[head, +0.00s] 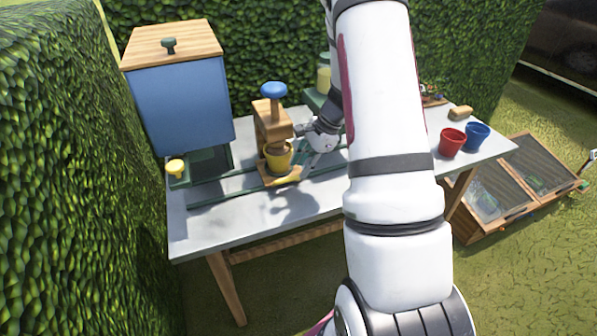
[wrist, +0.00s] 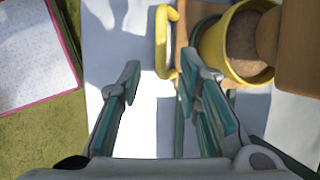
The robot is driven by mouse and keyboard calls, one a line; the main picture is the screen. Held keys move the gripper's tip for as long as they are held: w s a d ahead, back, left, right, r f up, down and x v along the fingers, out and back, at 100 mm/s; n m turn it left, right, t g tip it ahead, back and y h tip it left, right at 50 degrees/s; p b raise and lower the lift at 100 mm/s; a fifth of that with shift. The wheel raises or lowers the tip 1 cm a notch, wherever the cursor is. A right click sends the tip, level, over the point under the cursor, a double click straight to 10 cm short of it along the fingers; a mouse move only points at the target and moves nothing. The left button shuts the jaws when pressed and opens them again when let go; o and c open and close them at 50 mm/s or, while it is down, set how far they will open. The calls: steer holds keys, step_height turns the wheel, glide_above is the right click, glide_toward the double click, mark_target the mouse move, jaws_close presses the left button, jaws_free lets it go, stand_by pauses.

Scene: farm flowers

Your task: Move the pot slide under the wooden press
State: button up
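The wooden press (head: 268,118) with a blue knob (head: 273,90) stands on the table. A yellow pot (head: 278,162) of dark soil sits on the wooden pot slide (head: 281,180) at the press, its rim partly below the press's wooden part. In the wrist view the yellow pot (wrist: 212,54) is at upper right, partly covered by the wooden press (wrist: 298,55). A curved yellow handle (wrist: 161,42) is left of the pot. My gripper (wrist: 160,80) is open and empty, its fingers either side of the handle's line. In the head view my gripper (head: 309,160) is right of the pot.
A blue bin with a wooden lid (head: 180,100) stands left on the grey table (head: 240,232). A yellow knob (head: 176,167) sits near its base. Red (head: 453,142) and blue (head: 478,136) pots stand at right. Hedges border the left and back. The table's front is clear.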

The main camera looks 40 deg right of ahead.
steer(key=v, duration=0.8)
steer(key=shift+s+r, duration=0.15)
steer(key=shift+r, duration=0.05)
